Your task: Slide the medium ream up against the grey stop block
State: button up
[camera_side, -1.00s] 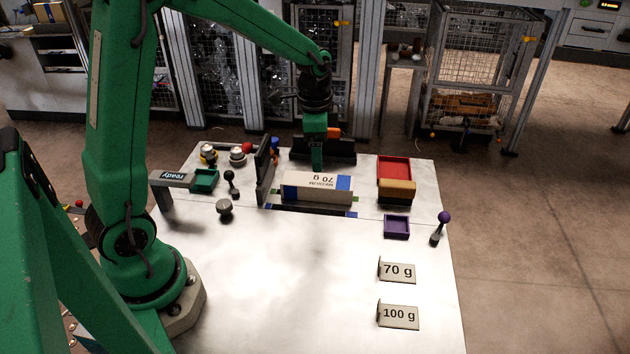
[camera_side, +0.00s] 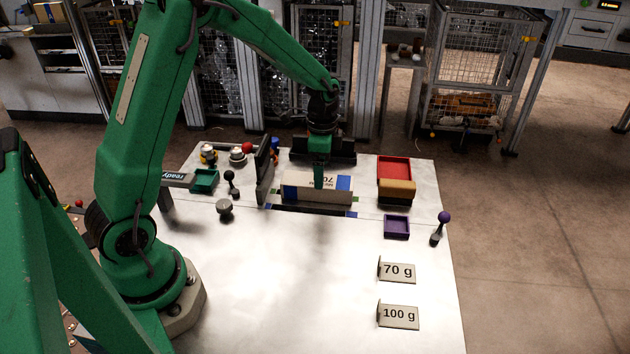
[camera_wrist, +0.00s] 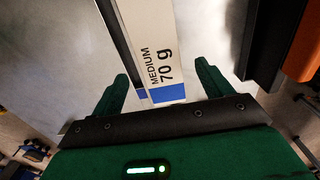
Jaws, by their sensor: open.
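The medium ream (camera_side: 302,194) is a white pack with a blue band, marked MEDIUM 70 g. It lies flat on the table, and it also shows in the wrist view (camera_wrist: 155,30). A dark grey upright plate (camera_side: 264,172), apparently the stop block, stands just beyond its left end; a narrow gap seems to show between them. My gripper (camera_side: 319,184) is down over the ream and hides part of its label. In the wrist view its open fingers (camera_wrist: 165,88) lie either side of the ream's blue end, apart from it.
The table's front is clear apart from the 70 g (camera_side: 398,271) and 100 g (camera_side: 399,316) signs.

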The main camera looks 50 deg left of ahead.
aim_at(305, 179)
jog(key=shift+f, duration=2.55)
jog(key=c, duration=1.4)
jog(key=shift+c, duration=0.2)
jog(key=shift+s+a, duration=1.3)
jog(key=shift+a, duration=0.05)
jog(key=o, duration=1.4)
jog(key=shift+o, duration=0.2)
jog(key=shift+s, duration=0.1)
jog(key=shift+r, duration=0.1)
